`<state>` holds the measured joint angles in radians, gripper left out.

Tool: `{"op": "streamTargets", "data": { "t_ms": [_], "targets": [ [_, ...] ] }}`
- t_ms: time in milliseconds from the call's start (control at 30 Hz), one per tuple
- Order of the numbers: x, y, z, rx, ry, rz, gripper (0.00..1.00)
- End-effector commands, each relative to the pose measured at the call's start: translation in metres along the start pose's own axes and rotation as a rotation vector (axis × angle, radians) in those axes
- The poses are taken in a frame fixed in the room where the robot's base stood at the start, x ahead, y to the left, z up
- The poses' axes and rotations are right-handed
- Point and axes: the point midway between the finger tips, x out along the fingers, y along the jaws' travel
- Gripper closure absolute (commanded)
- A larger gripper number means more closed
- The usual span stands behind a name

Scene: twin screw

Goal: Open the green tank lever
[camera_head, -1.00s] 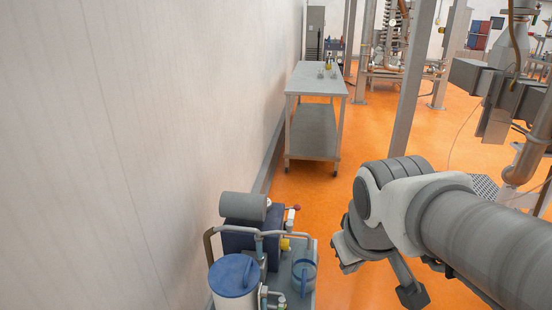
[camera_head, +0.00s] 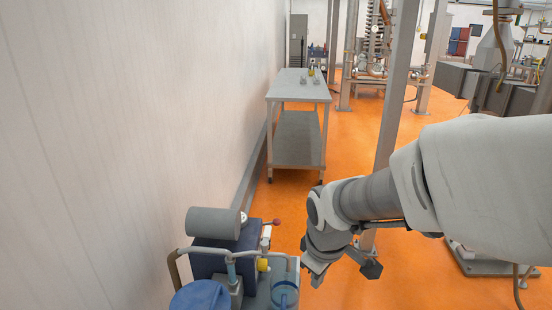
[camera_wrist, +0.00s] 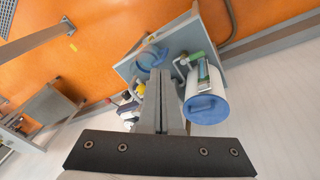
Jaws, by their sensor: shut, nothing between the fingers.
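In the wrist view, a small green part (camera_wrist: 204,73), which looks like the green tank lever, sits on grey pipework beside the white tank with a blue lid (camera_wrist: 207,108). I cannot make out whether it is open or closed. In the head view I cannot pick out the green part; only the top of the blue-lidded tank (camera_head: 201,295) shows at the bottom edge. My gripper (camera_wrist: 164,75) is shut and empty, pointing toward the cart, left of the green part and apart from it. In the head view my gripper (camera_head: 315,274) is at the cart's right side.
The cart (camera_wrist: 128,71) also carries a blue vessel (camera_head: 285,294), a grey cylinder (camera_head: 214,222), a yellow part (camera_head: 263,264) and a red-tipped handle (camera_head: 276,222). A wall (camera_head: 100,130) runs along the left. A metal table (camera_head: 300,90) stands beyond; orange floor between is clear.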

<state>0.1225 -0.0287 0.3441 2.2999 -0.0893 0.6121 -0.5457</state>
Motion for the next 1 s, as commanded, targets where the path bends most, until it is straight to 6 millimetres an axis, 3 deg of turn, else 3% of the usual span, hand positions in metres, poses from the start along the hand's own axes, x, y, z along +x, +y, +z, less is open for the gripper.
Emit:
{"op": "streamTargets", "data": {
  "t_ms": [33,100,500,733,1000],
  "targets": [
    [0.026,-0.006,-0.003,-0.045,-0.005,-0.029,1.0],
    [0.049,-0.015,-0.009,-0.113,-0.001,-0.063,1.0],
    [0.172,-0.075,-0.042,-0.454,0.105,-0.262,1.0],
    [0.211,-0.104,-0.057,-0.567,0.186,-0.336,1.0],
    [0.221,-0.113,-0.063,-0.605,0.221,-0.356,1.0]
  ]
}}
